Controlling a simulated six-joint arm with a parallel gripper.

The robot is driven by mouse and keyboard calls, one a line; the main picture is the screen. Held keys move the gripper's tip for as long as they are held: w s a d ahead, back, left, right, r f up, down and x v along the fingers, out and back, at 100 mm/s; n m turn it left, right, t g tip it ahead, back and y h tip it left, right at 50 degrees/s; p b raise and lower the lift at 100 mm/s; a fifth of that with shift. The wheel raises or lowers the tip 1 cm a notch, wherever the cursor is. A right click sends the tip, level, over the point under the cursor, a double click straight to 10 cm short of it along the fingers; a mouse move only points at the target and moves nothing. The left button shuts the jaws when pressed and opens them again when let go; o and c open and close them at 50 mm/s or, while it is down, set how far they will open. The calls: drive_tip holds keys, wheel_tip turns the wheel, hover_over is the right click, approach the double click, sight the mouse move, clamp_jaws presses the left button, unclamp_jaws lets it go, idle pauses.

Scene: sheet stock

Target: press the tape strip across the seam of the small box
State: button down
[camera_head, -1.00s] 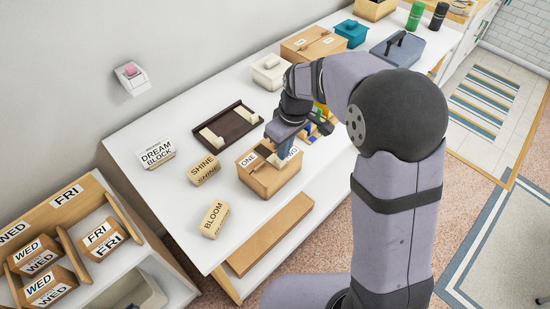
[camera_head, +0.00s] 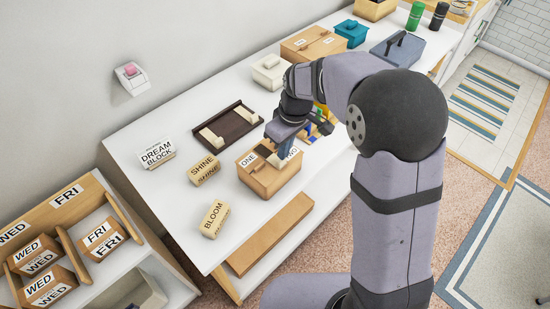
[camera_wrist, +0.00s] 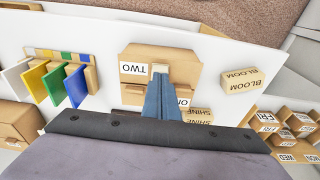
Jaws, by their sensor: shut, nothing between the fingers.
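The small cardboard box (camera_head: 262,184) stands on the white counter, with a ONE label and a partly covered TWO label on top. In the wrist view the box (camera_wrist: 188,62) lies beneath my fingers, its TWO label clear and its ONE label mostly hidden. My gripper (camera_head: 287,153) is over the box top; its blue fingers (camera_wrist: 160,80) are shut with nothing held. A small pale piece (camera_wrist: 160,68) shows at the fingertips, between the labels; I cannot tell whether it is the tape strip. The fingers hide part of the seam, and contact is unclear.
SHINE (camera_head: 204,170) and BLOOM (camera_head: 215,219) blocks stand left of the box. A dark tray (camera_head: 240,141) with cream pieces lies behind it. Coloured upright panels (camera_wrist: 53,81) stand close on the other side.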

drive_tip(key=shift+f+b, duration=0.6)
drive_tip(key=shift+f, duration=0.25)
drive_tip(key=shift+r, duration=0.1)
idle(0.5)
wheel_tip(320, 180, up, 9)
drive_tip(key=p, duration=0.7)
drive_tip(key=shift+p, duration=0.3)
idle(0.5)
